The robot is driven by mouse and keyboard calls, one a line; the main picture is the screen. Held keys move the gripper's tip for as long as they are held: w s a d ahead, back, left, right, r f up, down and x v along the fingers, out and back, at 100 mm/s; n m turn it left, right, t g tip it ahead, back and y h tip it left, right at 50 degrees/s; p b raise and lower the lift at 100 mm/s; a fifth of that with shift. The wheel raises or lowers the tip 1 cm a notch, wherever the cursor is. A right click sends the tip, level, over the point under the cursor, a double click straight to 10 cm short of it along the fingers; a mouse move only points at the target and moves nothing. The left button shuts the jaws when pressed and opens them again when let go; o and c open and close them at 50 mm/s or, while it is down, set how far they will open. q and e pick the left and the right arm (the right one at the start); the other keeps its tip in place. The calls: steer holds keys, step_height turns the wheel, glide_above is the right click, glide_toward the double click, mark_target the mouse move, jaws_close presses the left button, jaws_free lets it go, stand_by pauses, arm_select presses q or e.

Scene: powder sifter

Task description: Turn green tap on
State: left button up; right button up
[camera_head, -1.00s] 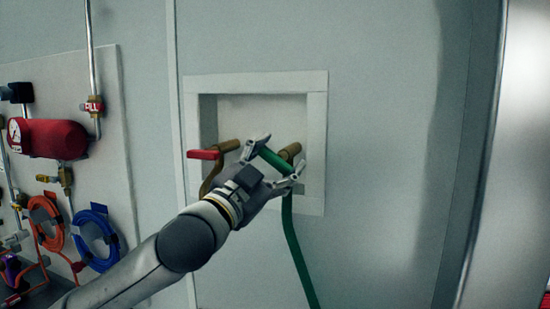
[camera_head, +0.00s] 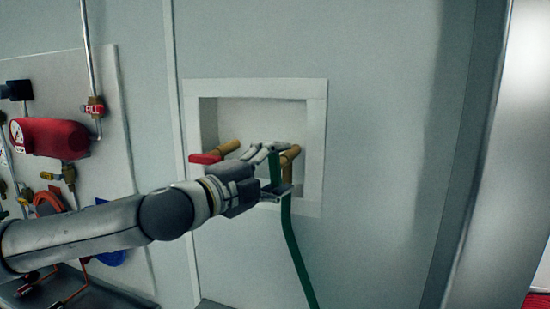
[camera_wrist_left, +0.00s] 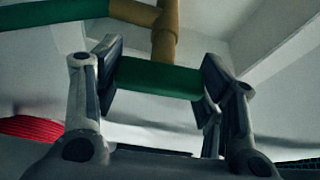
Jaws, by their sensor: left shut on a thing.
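The green tap handle (camera_head: 275,168) is in the white-framed wall recess, in front of the right-hand brass pipe (camera_head: 290,157). It stands close to upright in the head view. My left gripper (camera_head: 274,170) is shut on the green handle. In the left wrist view the green handle (camera_wrist_left: 158,78) lies across between the two fingers, with brass pipe behind it. A green hose (camera_head: 290,240) hangs down from the right-hand tap. My right gripper is not in view.
A red tap handle (camera_head: 205,158) on a second brass pipe sits just left of my gripper, in the recess frame (camera_head: 316,150). A panel with a red cylinder (camera_head: 50,138) and hoses stands at left. The wall to the right is bare.

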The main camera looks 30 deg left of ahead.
arm_select(q)
steer(key=shift+m+p, duration=0.5)
steer(key=shift+m, duration=0.1)
steer(key=o, duration=1)
